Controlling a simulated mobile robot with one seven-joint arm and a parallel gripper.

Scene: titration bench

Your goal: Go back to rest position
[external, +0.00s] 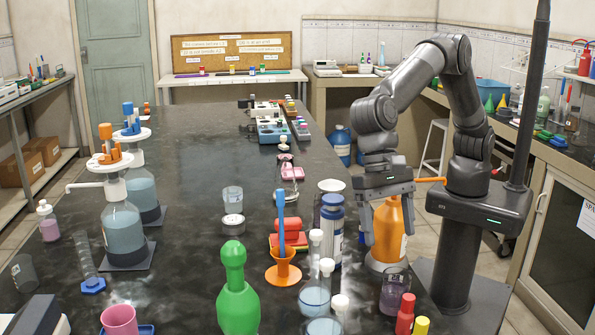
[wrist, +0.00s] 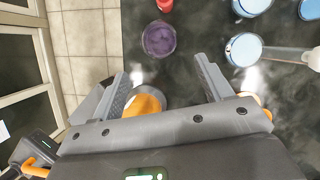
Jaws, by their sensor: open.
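My gripper (external: 387,238) points down over the right side of the dark bench, its two fingers spread apart. An orange bottle (external: 392,225) with a white label stands upright at the fingers and shows between them in the external view. I cannot tell whether they touch it. In the wrist view my gripper (wrist: 160,70) is open, with bare bench between the fingertips. Orange parts (wrist: 146,104) show at the palm edge, mostly hidden by the gripper body. My arm is bent, reaching up and over from its column.
A purple-tinted beaker (external: 394,291) stands in front of the gripper. A blue bottle (external: 332,228), flasks (external: 315,297), an orange funnel (external: 283,272) and a green bottle (external: 238,295) crowd its left. Red (external: 405,314) and yellow caps are at the front. The bench's far middle is clearer.

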